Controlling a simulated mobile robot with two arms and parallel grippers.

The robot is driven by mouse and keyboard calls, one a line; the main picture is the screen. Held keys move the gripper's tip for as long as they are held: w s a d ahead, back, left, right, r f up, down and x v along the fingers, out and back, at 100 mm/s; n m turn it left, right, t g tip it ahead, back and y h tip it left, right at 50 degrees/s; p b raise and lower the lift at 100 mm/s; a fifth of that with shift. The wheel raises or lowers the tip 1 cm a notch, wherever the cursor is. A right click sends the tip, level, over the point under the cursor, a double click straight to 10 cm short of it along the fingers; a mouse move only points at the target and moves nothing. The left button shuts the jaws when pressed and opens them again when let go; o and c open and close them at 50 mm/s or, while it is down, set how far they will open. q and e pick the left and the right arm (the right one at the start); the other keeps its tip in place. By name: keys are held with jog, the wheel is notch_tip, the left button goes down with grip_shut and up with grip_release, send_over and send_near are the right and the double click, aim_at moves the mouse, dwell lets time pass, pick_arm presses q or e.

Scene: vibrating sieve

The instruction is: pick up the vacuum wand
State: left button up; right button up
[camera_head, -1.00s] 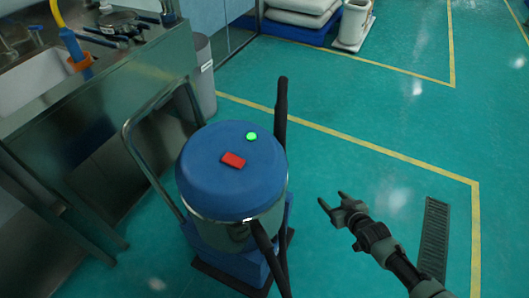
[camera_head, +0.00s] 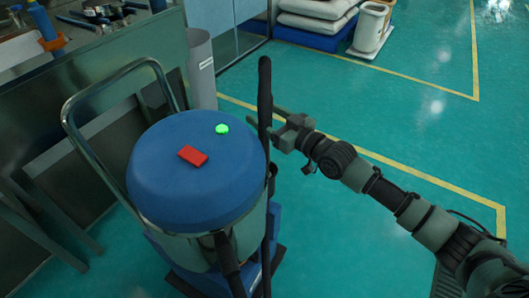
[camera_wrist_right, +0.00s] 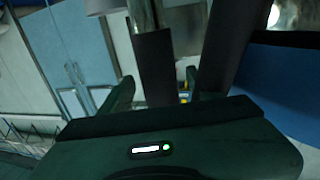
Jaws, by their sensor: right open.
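The vacuum wand (camera_head: 265,100) is a long black tube standing nearly upright against the right side of the blue-topped vacuum (camera_head: 195,165). My right gripper (camera_head: 276,124) is open at the upper part of the wand, coming from the right. The wand hides its fingertips in part, and I cannot tell whether they touch it. In the right wrist view the fingers of the right gripper (camera_wrist_right: 155,95) are apart. Two dark bars rise there, one between the fingers and one to the right; I cannot tell which is the wand. My left gripper is not in view.
The vacuum's metal push handle (camera_head: 105,90) loops on its left. A steel counter (camera_head: 75,90) is at the left, with a grey bin (camera_head: 202,75) behind the vacuum. A black hose (camera_head: 228,262) hangs at its front. The floor on the right is open.

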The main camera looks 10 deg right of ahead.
jog(key=shift+x, duration=1.5)
jog(key=shift+f, duration=0.1)
jog(key=c, duration=1.1)
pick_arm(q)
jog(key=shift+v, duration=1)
pick_arm(e)
grip_shut()
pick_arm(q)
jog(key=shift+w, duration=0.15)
